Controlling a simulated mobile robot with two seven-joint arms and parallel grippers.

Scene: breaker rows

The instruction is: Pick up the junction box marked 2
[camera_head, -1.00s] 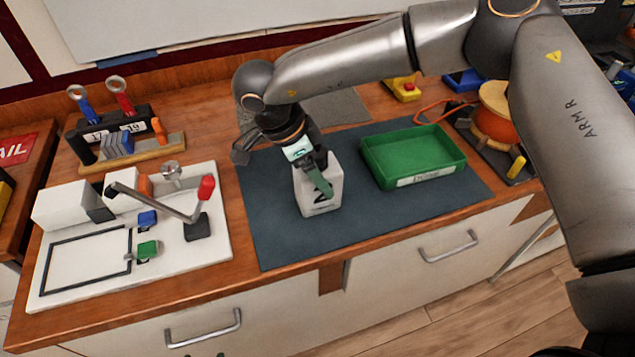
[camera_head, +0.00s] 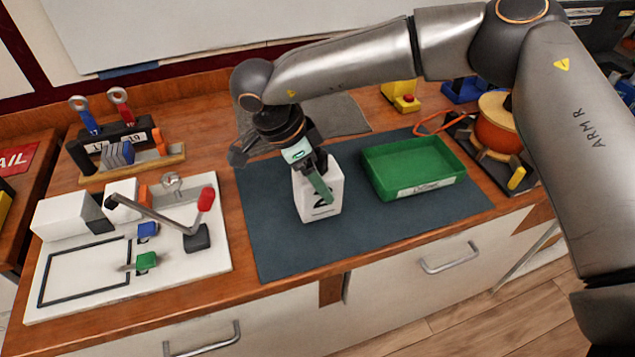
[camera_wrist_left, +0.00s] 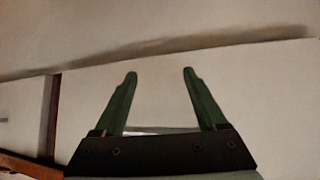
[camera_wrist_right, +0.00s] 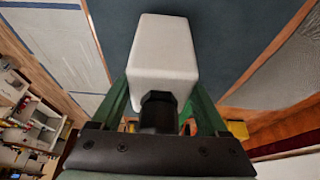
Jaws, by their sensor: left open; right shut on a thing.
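The white junction box marked 2 (camera_head: 318,206) stands upright over the dark blue mat (camera_head: 282,255) in the head view. I cannot tell if its base touches the mat. My right gripper (camera_head: 322,184) is shut on it from above, with a green finger across its front partly hiding the number. In the right wrist view the box (camera_wrist_right: 162,55) sits between the green fingers, with a black fitting on its near side. My left gripper (camera_wrist_left: 160,75) is open and empty in its wrist view, facing pale cabinet fronts; it does not show in the head view.
A green tray (camera_head: 412,190) with a label stands right of the box on the mat. A white board (camera_head: 80,295) with a red-tipped lever (camera_head: 206,199) lies to the left. A tool rack (camera_head: 125,150) stands behind it. A spool with orange cord (camera_head: 497,125) is at the right.

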